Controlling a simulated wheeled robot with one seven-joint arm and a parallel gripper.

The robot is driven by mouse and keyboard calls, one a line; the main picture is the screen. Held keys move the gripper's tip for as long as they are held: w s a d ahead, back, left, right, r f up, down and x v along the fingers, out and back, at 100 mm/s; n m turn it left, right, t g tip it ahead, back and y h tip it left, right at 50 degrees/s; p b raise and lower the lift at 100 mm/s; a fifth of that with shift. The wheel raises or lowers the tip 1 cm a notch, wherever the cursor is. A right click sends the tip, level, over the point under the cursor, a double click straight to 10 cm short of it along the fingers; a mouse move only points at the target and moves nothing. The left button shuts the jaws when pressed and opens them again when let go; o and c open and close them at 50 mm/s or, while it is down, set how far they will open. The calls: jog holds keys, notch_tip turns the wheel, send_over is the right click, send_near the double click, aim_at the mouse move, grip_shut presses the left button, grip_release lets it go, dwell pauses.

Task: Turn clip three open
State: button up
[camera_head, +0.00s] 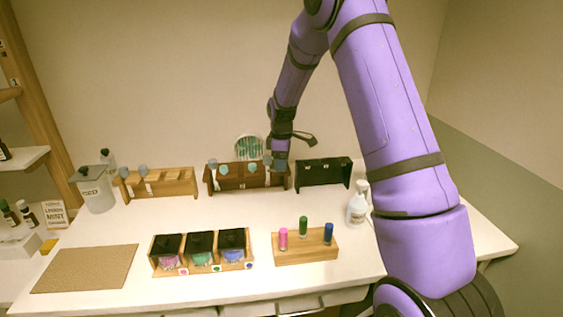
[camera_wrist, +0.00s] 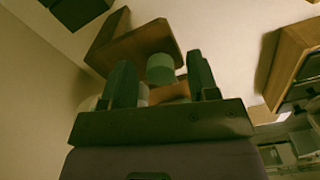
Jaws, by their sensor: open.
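The dark brown rack (camera_head: 247,182) stands at the back middle, with several grey-green round clips along its top, such as one (camera_head: 224,169) left of its middle. No numbers are readable, so I cannot tell which clip is three. My gripper (camera_head: 280,164) is over the rack's right end, pointing down and partly hiding it. In the wrist view my gripper (camera_wrist: 162,70) is open, its two dark fingers spread. A grey-green round clip (camera_wrist: 160,68) shows between them, in front of the brown rack (camera_wrist: 135,48); I cannot tell whether they touch it.
A light wood rack (camera_head: 162,187) stands left and a black rack (camera_head: 323,174) right. A white bottle (camera_head: 357,205) is near the right. In front are a tray with black boxes (camera_head: 200,250) and a wooden block with coloured vials (camera_head: 305,248). The table centre is clear.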

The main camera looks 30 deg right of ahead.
jog(key=shift+c, duration=0.2)
jog(key=c, duration=0.9)
jog(key=shift+m, duration=0.3)
jog(key=m, duration=1.2)
jog(key=shift+a+m, duration=0.1)
jog(key=shift+m, duration=0.2)
jog(key=m, duration=0.4)
jog(key=shift+m, duration=0.3)
